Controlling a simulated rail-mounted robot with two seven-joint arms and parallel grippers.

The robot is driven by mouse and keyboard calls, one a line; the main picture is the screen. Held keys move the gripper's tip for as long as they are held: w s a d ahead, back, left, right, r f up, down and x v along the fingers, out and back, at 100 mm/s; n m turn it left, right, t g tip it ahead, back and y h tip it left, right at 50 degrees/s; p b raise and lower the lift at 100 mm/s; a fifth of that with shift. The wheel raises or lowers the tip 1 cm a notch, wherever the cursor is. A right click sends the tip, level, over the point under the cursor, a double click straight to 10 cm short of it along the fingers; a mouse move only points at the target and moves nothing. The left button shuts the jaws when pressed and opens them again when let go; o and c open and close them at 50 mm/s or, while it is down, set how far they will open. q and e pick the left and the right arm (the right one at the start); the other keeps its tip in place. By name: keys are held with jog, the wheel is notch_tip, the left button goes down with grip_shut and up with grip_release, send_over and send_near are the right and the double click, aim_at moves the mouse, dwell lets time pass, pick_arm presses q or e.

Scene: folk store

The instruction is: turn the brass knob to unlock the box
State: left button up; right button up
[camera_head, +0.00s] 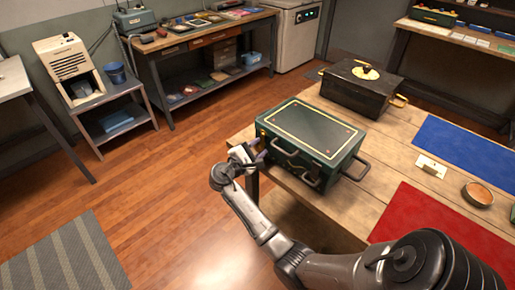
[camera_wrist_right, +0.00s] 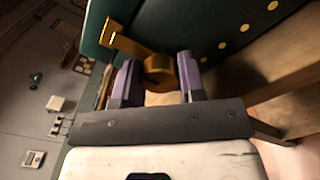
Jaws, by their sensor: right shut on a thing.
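The green box (camera_head: 313,135) with a dark lid and yellow border line stands near the left edge of the wooden table. Metal handles stick out from its near and right sides. In the right wrist view, the brass knob (camera_wrist_right: 160,70) sits between the two purple fingers of my right gripper (camera_wrist_right: 158,62), with a brass lever-like piece (camera_wrist_right: 125,42) beside it. My right gripper (camera_head: 256,153) is shut on the knob at the box's left end in the head view; the knob is mostly hidden there. My left gripper is not in view.
A black chest (camera_head: 352,97) stands behind the box. A blue mat (camera_head: 465,150), a red mat (camera_head: 425,222), a small cream plate (camera_head: 431,166) and a round bowl (camera_head: 478,194) lie to the right.

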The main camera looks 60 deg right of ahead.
jog(key=m, duration=0.4)
jog(key=shift+f+b, duration=0.15)
jog(key=shift+b, duration=0.2)
jog(key=m+b, duration=0.2)
jog(key=m, duration=0.1)
jog(key=shift+f+m, duration=0.1)
jog(key=shift+m, duration=0.3)
jog(key=m+b, duration=0.2)
jog(key=shift+f+m, duration=0.1)
jog(key=shift+m, duration=0.3)
jog(key=m+b, duration=0.3)
jog(key=shift+m+g, duration=0.3)
jog(key=m+b, duration=0.2)
jog(key=shift+m, duration=0.4)
jog(key=shift+m+b, duration=0.6)
jog(key=shift+b, duration=0.1)
